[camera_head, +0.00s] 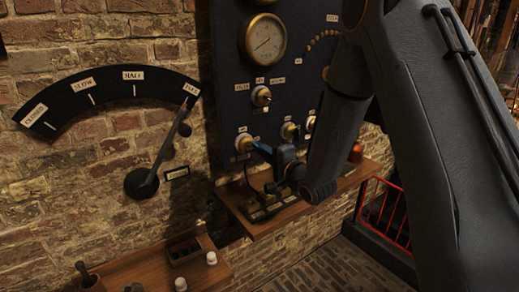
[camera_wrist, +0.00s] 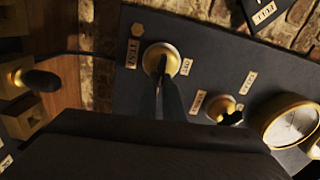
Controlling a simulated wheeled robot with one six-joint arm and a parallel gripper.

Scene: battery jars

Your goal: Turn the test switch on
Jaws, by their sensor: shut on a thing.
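The test switch (camera_wrist: 153,50) is a round brass-rimmed fitting on the dark panel in the wrist view. A small plate that seems to read TEST (camera_wrist: 132,52) is on one side of it and another small plate (camera_wrist: 186,66) on the other. My gripper (camera_wrist: 167,92) reaches up to the switch, and its narrow fingers are shut on its lever, which they mostly hide. In the head view the switch (camera_head: 243,142) is at the panel's lower left, with my gripper (camera_head: 257,148) against it from the right. I cannot tell the lever's exact tilt.
Other brass switches (camera_head: 261,96) and a round gauge (camera_head: 263,38) are on the panel. A wooden shelf (camera_head: 290,214) juts out below my gripper. A large dial lever (camera_head: 168,143) is on the brick wall at left. A red railing (camera_head: 385,210) stands at right.

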